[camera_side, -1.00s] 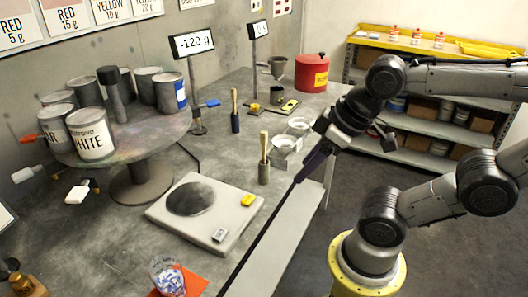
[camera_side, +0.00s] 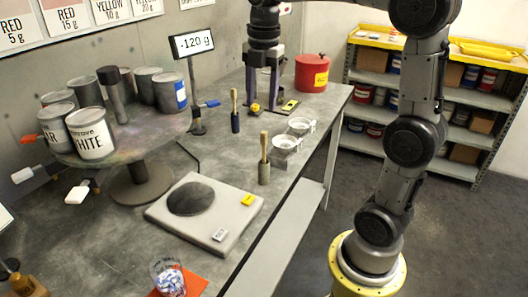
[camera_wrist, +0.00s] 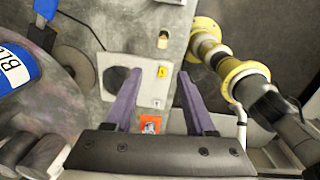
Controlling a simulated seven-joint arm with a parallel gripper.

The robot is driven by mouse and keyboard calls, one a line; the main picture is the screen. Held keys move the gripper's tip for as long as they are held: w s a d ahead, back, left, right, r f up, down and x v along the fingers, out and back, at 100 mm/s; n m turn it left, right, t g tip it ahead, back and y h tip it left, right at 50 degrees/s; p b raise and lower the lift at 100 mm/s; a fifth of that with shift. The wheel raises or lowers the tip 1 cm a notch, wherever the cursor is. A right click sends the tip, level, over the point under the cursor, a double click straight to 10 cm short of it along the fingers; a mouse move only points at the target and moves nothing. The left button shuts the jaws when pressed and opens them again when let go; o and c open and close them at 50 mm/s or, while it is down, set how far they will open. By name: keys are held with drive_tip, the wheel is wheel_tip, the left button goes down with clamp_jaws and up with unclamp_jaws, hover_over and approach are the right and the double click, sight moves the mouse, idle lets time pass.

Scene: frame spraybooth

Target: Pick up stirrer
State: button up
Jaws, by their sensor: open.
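Two upright wooden sticks could be the stirrer; I cannot tell which. One (camera_side: 264,150) stands in a grey holder right of the scale, the other (camera_side: 234,103) in a dark blue holder farther back. A stick top, probably one of these, shows beyond my fingertips in the wrist view (camera_wrist: 163,38). My gripper (camera_side: 262,106) points down over the back of the table, with its purple fingers apart and nothing visible between them. In the wrist view my gripper (camera_wrist: 160,76) is also open, clear of the sticks.
A flat scale (camera_side: 220,226) lies at the front. Paint cans (camera_side: 92,134) crowd the round stand on the left. A display (camera_side: 193,45), a red canister (camera_side: 312,74) and glass bowls (camera_side: 285,143) surround the sticks. Shelves (camera_side: 455,150) stand behind.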

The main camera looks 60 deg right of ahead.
sight(264, 145)
drive_tip(key=f, duration=0.1)
drive_tip(key=d+f, duration=0.2)
drive_tip(key=shift+w+d+m+g, duration=0.15)
drive_tip(key=shift+w+m+g, duration=0.15)
drive_tip(key=shift+w, duration=0.05)
wheel_tip(264, 145, down, 7)
drive_tip(key=shift+r, duration=0.1)
drive_tip(key=shift+s+f, duration=0.15)
drive_tip(key=shift+f, duration=2.95)
clamp_jaws()
